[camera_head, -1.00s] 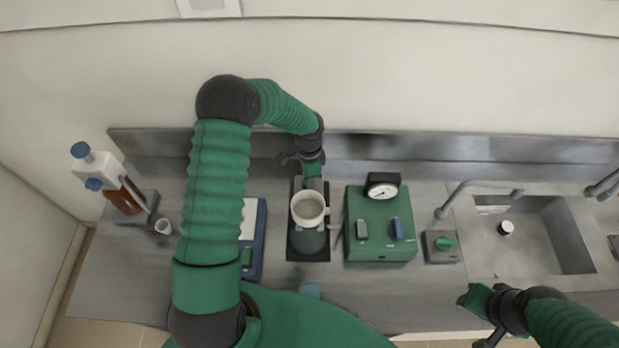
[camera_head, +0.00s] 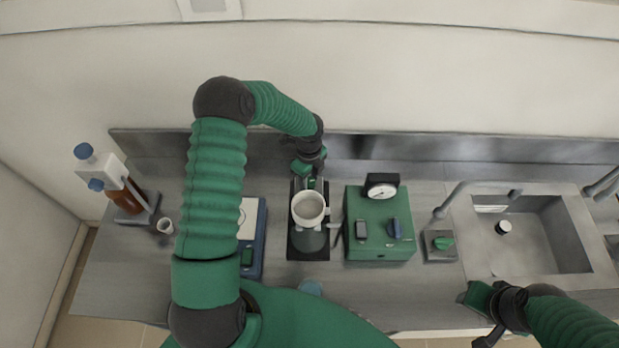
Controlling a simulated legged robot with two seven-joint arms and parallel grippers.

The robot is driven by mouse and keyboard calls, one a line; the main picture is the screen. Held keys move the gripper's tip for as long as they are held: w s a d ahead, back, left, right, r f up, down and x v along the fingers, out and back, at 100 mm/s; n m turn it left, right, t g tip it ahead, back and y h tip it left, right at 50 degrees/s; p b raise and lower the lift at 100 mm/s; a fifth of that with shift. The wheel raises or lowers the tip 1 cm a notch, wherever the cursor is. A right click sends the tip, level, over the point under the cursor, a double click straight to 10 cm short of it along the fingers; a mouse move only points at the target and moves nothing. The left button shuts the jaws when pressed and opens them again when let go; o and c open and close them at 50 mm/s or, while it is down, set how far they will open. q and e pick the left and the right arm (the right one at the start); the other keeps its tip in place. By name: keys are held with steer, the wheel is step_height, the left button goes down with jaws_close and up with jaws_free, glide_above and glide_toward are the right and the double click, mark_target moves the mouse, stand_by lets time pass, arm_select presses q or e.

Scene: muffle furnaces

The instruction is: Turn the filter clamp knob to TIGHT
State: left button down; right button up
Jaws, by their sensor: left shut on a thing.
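The filter unit stands mid-bench: a white round funnel (camera_head: 309,207) on a grey-green flask (camera_head: 308,240), over a dark base plate (camera_head: 308,255). My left gripper (camera_head: 312,183) reaches down just behind the funnel, at its clamp. It is shut on a small part there, apparently the filter clamp knob, which the fingers and wrist mostly hide. I cannot read any TIGHT mark. My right gripper (camera_head: 480,318) is at the lower right, in front of the bench edge, with its fingers apart and nothing seen between them.
Beyond are a green-knobbed valve block (camera_head: 440,246) and a sink (camera_head: 545,235). A balance (camera_head: 249,235) and bottle dispenser (camera_head: 122,192) are at left.

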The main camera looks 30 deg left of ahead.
arm_select(q)
steer(key=shift+w+a+r+m, duration=0.1)
steer(key=shift+m, duration=0.5)
steer(key=shift+w+a+r+m, duration=0.1)
steer(key=shift+m, duration=0.5)
steer(key=c, duration=1.3)
jaws_free()
steer(key=o, duration=0.4)
steer(key=shift+f, duration=0.1)
steer(key=shift+o, duration=0.2)
steer(key=shift+f, duration=0.1)
